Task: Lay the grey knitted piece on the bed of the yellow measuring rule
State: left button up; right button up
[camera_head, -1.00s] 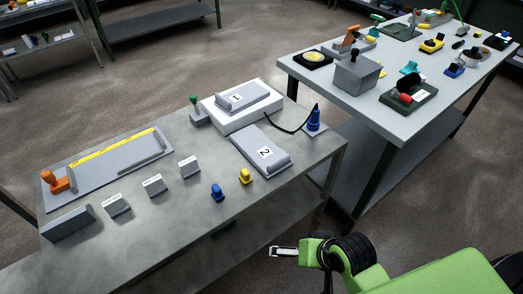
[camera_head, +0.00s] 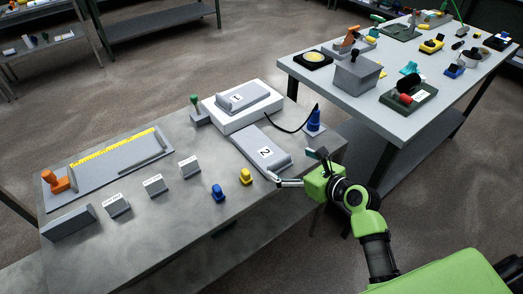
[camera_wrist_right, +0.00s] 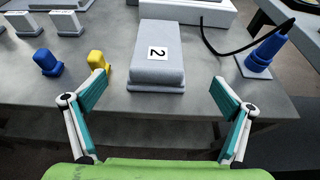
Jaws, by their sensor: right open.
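A grey piece labelled 2 (camera_head: 262,151) lies on the near table, close to its right edge. A similar grey piece labelled 1 (camera_head: 238,97) lies on a white block behind it. I cannot tell which is the knitted piece. The yellow measuring rule (camera_head: 113,148) runs along the back of a grey bed (camera_head: 118,162) with an orange part at its left end; the bed looks empty. My right gripper (camera_head: 299,168) is open and empty at the table's right edge, beside piece 2. In the right wrist view, piece 2 (camera_wrist_right: 157,52) lies ahead, between the spread fingers (camera_wrist_right: 160,84). My left gripper is out of view.
Blue (camera_head: 218,192) and yellow (camera_head: 245,176) knobbed objects stand near the front edge. Small labelled grey blocks (camera_head: 153,185) stand before the rule. A blue cone-like object (camera_head: 314,120) with a black cable stands right of the white block (camera_head: 243,113). A second table (camera_head: 400,127) is at right.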

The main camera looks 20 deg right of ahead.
aim_at(265, 152)
jog(key=x, duration=1.3)
jog(key=shift+s+a+f+b, duration=0.1)
jog(key=shift+a+b, duration=0.05)
jog(key=shift+b, duration=0.15)
jog(key=c, duration=1)
